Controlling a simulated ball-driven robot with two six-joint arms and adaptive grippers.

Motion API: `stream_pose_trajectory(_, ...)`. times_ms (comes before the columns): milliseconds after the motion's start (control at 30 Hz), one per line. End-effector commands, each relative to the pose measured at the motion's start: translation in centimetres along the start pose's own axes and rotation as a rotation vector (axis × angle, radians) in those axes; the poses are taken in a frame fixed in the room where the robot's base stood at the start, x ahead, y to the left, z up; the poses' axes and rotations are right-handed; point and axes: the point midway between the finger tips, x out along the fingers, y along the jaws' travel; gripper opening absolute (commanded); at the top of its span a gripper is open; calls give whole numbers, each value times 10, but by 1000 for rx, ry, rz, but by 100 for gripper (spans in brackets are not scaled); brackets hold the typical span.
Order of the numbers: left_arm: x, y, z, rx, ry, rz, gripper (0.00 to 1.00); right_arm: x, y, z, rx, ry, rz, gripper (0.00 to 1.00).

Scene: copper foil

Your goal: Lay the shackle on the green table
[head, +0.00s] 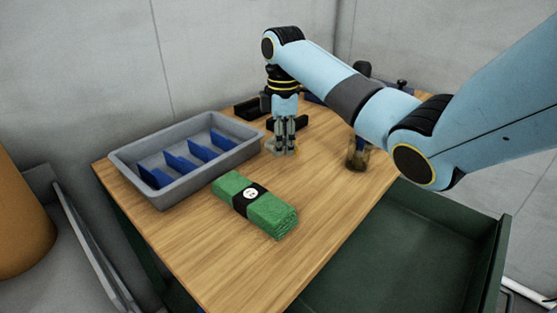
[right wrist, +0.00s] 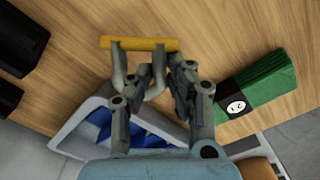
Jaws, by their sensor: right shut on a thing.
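My right gripper (head: 284,128) points down over the far part of the table and is shut on the shackle. The shackle (right wrist: 138,44) has a yellow pin and a grey bow, and the bow is between the fingers of my right gripper (right wrist: 148,82) in the right wrist view. In the head view a bit of the shackle (head: 296,148) shows low at the fingertips, close to the tabletop; I cannot tell whether it touches. The table (head: 215,255) has a bare wooden top and dark green sides. My left gripper is not in view.
A grey tray (head: 170,199) with blue dividers stands left of the gripper. An open green drawer (head: 400,250) juts out at right. The front tabletop is clear.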

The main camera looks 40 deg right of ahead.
Motion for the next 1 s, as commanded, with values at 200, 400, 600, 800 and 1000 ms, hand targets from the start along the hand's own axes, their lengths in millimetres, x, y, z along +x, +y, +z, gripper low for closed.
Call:
stream_pose_trajectory(200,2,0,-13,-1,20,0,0,18,3,-8,-1,-2,-3,0)
stream_pose_trajectory(400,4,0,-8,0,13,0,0,43,3,-7,-1,-1,0,0)
stream_pose_trajectory(600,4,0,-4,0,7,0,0,44,3,-7,-1,-1,2,0)
stream_pose_trajectory(800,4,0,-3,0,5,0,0,48,3,-7,-1,-1,0,19)
stream_pose_trajectory(1000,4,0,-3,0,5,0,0,47,3,-7,-1,-1,0,40)
